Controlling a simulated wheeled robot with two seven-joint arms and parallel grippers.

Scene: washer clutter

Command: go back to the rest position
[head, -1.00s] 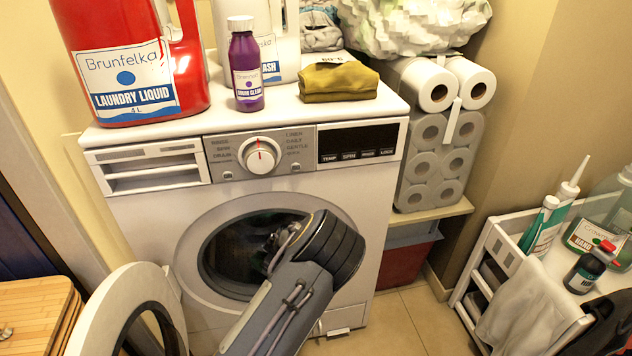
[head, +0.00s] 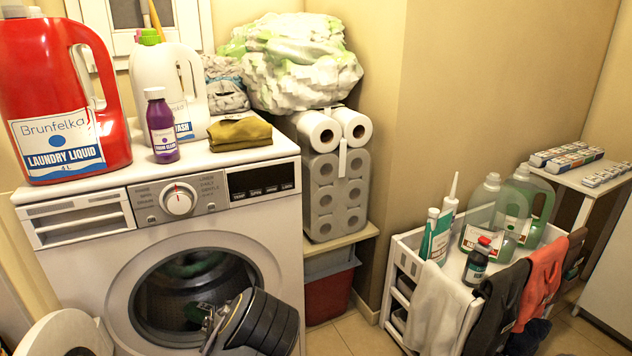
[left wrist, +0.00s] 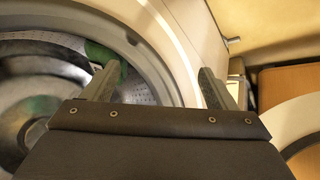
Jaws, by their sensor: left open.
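My left gripper (head: 212,320) is in front of the washing machine (head: 75,258), at the lower right of its round door opening. In the left wrist view the two fingers of the left gripper (left wrist: 158,75) are spread apart with nothing between them. The drum (left wrist: 45,105) lies beyond the left finger, and something green (left wrist: 104,58) shows inside it, partly hidden by that finger. The round door (head: 62,335) stands open at the lower left. My right gripper is not in view.
A red laundry liquid jug (head: 100,130), a purple bottle (head: 161,130) and a folded olive cloth (head: 239,133) stand on the washer. A white cart (head: 405,262) with bottles and hanging cloths stands at right. Some floor shows between washer and cart.

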